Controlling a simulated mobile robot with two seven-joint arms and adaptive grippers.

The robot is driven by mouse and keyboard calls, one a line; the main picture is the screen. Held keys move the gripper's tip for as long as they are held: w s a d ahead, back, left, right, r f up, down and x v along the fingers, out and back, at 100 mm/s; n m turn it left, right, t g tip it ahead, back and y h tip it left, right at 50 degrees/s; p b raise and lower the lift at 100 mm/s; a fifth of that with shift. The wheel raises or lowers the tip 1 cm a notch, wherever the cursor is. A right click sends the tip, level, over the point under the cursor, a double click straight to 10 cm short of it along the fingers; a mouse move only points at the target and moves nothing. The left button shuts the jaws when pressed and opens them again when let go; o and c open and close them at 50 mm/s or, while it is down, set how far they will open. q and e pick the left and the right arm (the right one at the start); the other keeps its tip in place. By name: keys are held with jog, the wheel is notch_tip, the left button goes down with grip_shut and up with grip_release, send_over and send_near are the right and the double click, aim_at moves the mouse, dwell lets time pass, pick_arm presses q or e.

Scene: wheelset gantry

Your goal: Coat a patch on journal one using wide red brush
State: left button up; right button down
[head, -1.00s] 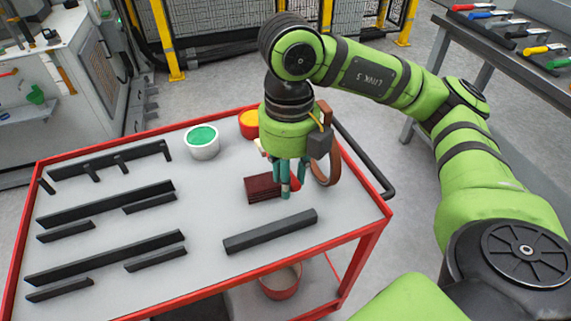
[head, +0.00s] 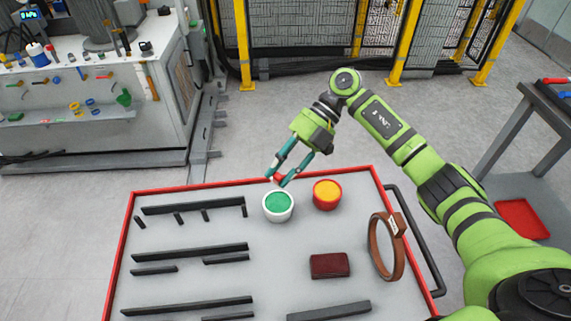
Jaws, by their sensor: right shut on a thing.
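My right gripper (head: 276,179) is at the back edge of the red-rimmed cart, just above and behind the white pot (head: 278,217) of green coating. It is shut on a small red piece, seen between the fingertips, which looks like the wide red brush (head: 279,177). Most of the brush, including its bristles, is hidden or too small to make out. I cannot tell whether it touches the pot. A red pot with yellow-orange coating (head: 326,196) stands to the right. I cannot identify journal one in this view. My left gripper is not in view.
The cart (head: 250,285) also holds a dark red block (head: 329,265), a brown ring-shaped strap (head: 375,250) and several black bars on its left part. A yellow-posted fence (head: 300,40) stands behind. A grey machine (head: 80,110) is back left, and a bench (head: 535,120) is right.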

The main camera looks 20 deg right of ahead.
jog(key=shift+s+f+b, duration=0.15)
jog(key=shift+f+b, duration=0.35)
jog(key=shift+f, duration=0.05)
notch_tip(320, 180, down, 4)
jog(key=b, duration=0.3)
jog(key=shift+r, duration=0.2)
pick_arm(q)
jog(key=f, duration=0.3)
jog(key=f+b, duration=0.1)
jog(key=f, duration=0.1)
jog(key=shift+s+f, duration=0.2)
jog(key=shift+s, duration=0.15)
pick_arm(e)
jog(key=shift+f, duration=0.55)
pick_arm(q)
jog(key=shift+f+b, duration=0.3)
jog(key=shift+b, duration=0.1)
pick_arm(e)
jog(key=shift+f, duration=0.55)
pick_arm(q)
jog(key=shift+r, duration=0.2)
